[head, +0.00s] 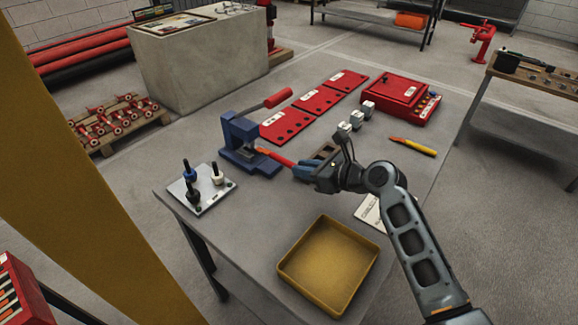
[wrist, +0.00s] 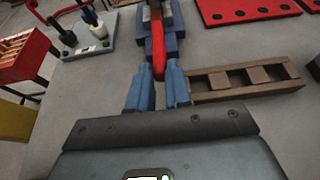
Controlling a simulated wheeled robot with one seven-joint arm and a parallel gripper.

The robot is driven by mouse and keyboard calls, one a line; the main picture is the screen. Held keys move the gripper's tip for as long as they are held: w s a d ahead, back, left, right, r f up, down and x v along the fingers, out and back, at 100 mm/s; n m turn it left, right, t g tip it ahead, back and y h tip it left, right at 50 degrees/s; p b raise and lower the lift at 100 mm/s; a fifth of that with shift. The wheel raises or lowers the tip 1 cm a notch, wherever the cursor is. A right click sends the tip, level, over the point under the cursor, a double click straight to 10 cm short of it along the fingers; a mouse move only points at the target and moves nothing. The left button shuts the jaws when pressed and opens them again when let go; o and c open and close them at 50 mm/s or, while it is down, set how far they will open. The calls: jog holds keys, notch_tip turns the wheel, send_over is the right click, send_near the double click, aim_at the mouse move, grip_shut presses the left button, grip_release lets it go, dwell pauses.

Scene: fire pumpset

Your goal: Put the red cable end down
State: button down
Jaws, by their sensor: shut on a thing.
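The red cable end (head: 275,157) is a slim red piece between the blue press (head: 240,140) and my gripper (head: 300,169). In the wrist view the red cable end (wrist: 157,45) runs from between the blue fingertips of my gripper (wrist: 157,82) away toward the blue press (wrist: 170,30). My gripper is shut on its near part. Its far tip lies at the press, and I cannot tell whether it is inside or just in front of it.
A brown slotted wooden rack (wrist: 215,84) lies right of the fingers. A yellow tray (head: 329,265) sits at the table's front. A grey plate with knobs (head: 198,194) is at left. Red panels (head: 318,101) and a red case (head: 393,97) lie behind.

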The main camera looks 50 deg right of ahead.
aim_at(285, 165)
jog(key=w, duration=0.3)
jog(key=shift+w, duration=0.4)
jog(key=shift+w+a+r, duration=0.1)
jog(key=shift+w, duration=0.55)
notch_tip(285, 165, down, 2)
jog(key=shift+s+f, duration=0.1)
jog(key=shift+f+p, duration=0.1)
jog(key=shift+p, duration=0.45)
jog(key=shift+s+f, duration=0.1)
jog(key=shift+f, duration=0.5)
jog(key=c, duration=1.1)
grip_release()
jog(key=shift+r, duration=0.1)
jog(key=shift+o, duration=0.2)
